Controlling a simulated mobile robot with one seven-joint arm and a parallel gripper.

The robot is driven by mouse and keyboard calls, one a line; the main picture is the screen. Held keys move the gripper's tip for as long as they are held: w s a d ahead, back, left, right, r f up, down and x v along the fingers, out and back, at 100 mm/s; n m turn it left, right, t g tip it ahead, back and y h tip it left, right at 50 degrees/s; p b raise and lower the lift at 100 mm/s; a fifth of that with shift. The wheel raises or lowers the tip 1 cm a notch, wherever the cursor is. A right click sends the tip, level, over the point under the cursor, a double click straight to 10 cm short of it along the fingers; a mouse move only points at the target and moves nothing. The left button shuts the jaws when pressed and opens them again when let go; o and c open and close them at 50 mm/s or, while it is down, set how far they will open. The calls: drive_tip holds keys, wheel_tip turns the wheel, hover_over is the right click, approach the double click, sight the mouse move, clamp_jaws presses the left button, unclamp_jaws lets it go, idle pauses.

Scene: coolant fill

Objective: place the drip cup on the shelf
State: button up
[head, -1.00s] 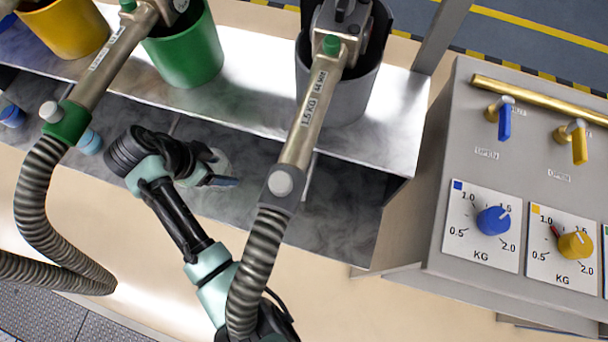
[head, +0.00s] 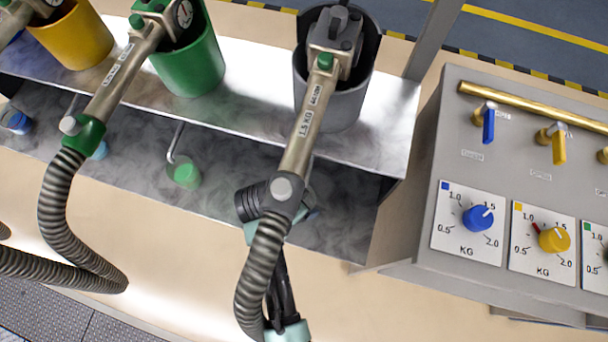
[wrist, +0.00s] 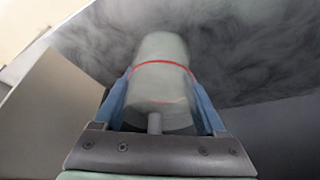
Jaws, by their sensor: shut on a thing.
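In the wrist view, my gripper (wrist: 160,92) is shut on a pale grey cylinder with a red band, taken to be the drip cup (wrist: 160,50). It lies between the blue fingers, blurred, over a smoky grey metal surface. In the head view, my gripper (head: 312,214) is mostly hidden behind a grey hose and nozzle, with only a bit of blue showing. The cup cannot be made out there. The lower metal shelf (head: 345,225) runs below the upper shelf (head: 262,112). Whether the cup touches the shelf cannot be told.
A grey bucket (head: 345,103) and a green bucket (head: 190,68) stand on the upper shelf. A green-topped container (head: 186,174) with a bent metal tube is on the lower shelf. The grey nozzle's hose (head: 262,260) hangs before my arm. A control panel (head: 440,150) stands at right.

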wheel_tip(320, 180, down, 3)
drive_tip(key=shift+f, duration=0.2)
drive_tip(key=shift+s+d+f, duration=0.1)
drive_tip(key=shift+d+f, duration=0.1)
drive_tip(key=shift+f, duration=0.15)
drive_tip(key=shift+f, duration=0.1)
drive_tip(key=o, duration=1.3)
drive_tip(key=p+v, duration=0.1)
drive_tip(key=v, duration=1.1)
